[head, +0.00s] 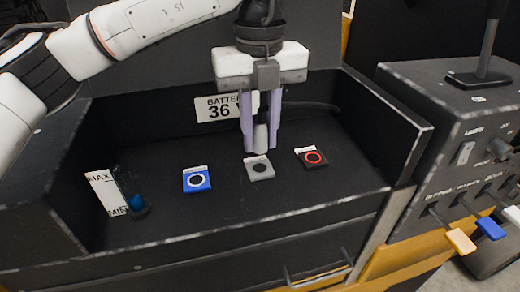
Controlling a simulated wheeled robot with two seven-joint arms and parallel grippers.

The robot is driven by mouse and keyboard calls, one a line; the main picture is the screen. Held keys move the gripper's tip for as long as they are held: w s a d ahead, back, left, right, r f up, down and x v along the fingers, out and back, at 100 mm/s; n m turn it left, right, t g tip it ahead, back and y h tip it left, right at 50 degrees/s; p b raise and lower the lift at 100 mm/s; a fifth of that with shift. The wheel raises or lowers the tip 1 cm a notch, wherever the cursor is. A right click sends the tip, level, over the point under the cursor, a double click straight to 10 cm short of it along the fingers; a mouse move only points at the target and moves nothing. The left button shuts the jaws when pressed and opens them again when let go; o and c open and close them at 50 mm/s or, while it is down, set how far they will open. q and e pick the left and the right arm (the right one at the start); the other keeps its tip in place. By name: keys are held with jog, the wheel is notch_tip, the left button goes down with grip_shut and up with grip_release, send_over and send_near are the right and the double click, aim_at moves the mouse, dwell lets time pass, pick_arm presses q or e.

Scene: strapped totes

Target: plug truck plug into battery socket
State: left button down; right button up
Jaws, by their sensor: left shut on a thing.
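My left gripper (261,146) points down with its two purple fingers shut on a grey plug (260,138). The plug's lower end is just above or at a grey square socket (260,173) with a dark round hole. I cannot tell whether they touch. A blue square socket (197,180) with a white ring lies to the left of the grey one. A black square socket (312,158) with a red ring lies to the right. Each has a small white label at its back edge. My right gripper is not in view.
The sockets sit in a dark open-topped battery box (340,192) with raised walls. A "BATTERY 36" label (218,108) is on its back wall. A MAX/MIN gauge (107,192) stands at the left. A control panel with levers (461,240) is at the right.

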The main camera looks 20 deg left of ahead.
aim_at(260, 112)
pick_arm(q)
jog(key=shift+r+p, duration=0.45)
jog(key=shift+r, duration=0.4)
jog(key=shift+r+p, duration=2.15)
jog(key=shift+r, duration=0.9)
jog(key=shift+f, duration=0.15)
